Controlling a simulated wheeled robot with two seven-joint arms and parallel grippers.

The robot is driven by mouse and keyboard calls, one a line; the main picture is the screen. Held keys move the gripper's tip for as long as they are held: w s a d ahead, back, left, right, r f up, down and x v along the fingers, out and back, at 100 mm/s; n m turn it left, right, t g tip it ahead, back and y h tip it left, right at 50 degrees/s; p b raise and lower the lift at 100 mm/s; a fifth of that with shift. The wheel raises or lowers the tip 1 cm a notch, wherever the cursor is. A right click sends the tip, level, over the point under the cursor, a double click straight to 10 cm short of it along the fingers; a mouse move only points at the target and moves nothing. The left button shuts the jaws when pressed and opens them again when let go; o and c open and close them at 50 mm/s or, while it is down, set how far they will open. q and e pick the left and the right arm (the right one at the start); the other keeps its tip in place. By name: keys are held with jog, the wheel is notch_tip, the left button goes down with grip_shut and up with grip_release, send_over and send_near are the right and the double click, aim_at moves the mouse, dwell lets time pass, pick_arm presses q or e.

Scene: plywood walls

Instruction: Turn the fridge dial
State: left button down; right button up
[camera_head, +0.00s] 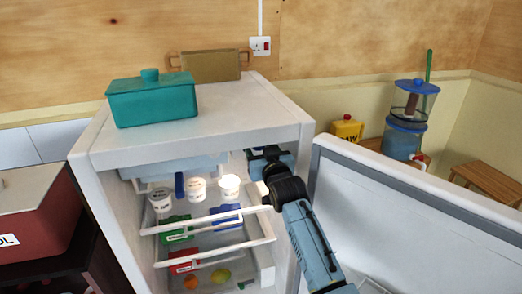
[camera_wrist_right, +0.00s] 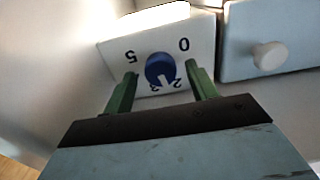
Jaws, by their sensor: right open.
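The fridge (camera_head: 205,121) stands with its door (camera_head: 400,220) open to the right. The blue fridge dial (camera_wrist_right: 161,70) sits on a white panel (camera_wrist_right: 118,54) with the numbers 0, 2, 3 and 5, upside down in the right wrist view. A white mark on the dial points down, between 3 and 2. My right gripper (camera_wrist_right: 160,72) is open, its green fingers on either side of the dial; whether they touch it I cannot tell. In the head view the right gripper (camera_head: 268,156) is at the fridge's upper right inside, and I cannot make out the dial there. My left gripper is not in view.
A pale drawer front with a round white knob (camera_wrist_right: 268,56) is beside the dial panel. A teal pot (camera_head: 152,102) stands on top. A red box (camera_head: 35,215) is at left.

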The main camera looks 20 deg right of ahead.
jog(key=shift+w, duration=0.25)
jog(key=shift+c, duration=0.4)
jog(key=c, duration=0.9)
jog(key=n+p, duration=0.2)
jog(key=n, duration=0.1)
jog(key=shift+n+p, duration=0.4)
jog(key=shift+n, duration=1.7)
